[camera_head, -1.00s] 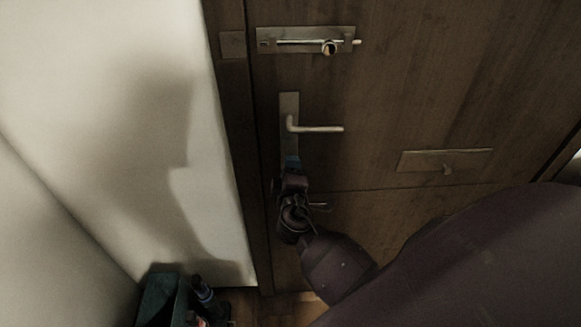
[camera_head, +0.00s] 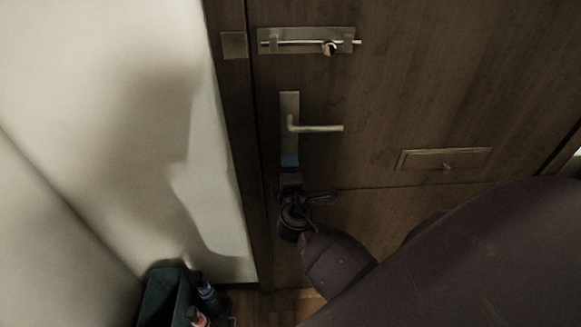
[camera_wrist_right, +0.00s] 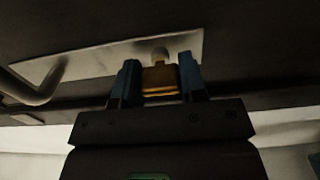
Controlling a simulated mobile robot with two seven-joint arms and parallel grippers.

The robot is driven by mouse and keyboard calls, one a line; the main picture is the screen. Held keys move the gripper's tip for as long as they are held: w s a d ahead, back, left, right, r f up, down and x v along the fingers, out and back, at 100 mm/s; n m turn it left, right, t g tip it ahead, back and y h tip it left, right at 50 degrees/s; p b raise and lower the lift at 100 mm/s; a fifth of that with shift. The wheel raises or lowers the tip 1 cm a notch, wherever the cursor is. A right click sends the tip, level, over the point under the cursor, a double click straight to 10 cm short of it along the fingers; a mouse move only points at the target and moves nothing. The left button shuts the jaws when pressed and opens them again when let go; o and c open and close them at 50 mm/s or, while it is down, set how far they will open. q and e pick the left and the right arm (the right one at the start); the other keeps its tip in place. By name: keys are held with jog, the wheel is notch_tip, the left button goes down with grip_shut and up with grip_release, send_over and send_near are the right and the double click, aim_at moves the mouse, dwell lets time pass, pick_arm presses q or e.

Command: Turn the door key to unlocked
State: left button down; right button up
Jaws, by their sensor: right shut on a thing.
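The door key (camera_wrist_right: 159,80) is brass-coloured and sits between the blue fingers of my right gripper (camera_wrist_right: 160,84) in the right wrist view, close to the metal lock plate (camera_wrist_right: 105,58). My right gripper also shows in the head view (camera_head: 290,170), at the lower end of the plate (camera_head: 289,105) below the lever handle (camera_head: 318,128). It is shut on the key. In the head view the key and keyhole are hidden by the gripper. My left gripper is not in view.
A sliding bolt (camera_head: 305,41) is mounted higher on the dark wooden door (camera_head: 400,80). A letter-flap plate (camera_head: 445,159) is on the right. A dark green bin (camera_head: 160,292) with bottles (camera_head: 207,293) stands at the lower left by the white wall (camera_head: 70,100).

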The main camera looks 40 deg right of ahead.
jog(key=o, duration=0.9)
jog(key=shift+c, duration=0.2)
jog(key=shift+o, duration=0.3)
jog(key=shift+s+a, duration=0.1)
jog(key=shift+s+a+f, duration=0.1)
jog(key=shift+s+a, duration=0.05)
jog(key=shift+s, duration=0.1)
jog(key=b+v, duration=0.1)
jog(key=v, duration=0.9)
jog(key=shift+b, duration=0.35)
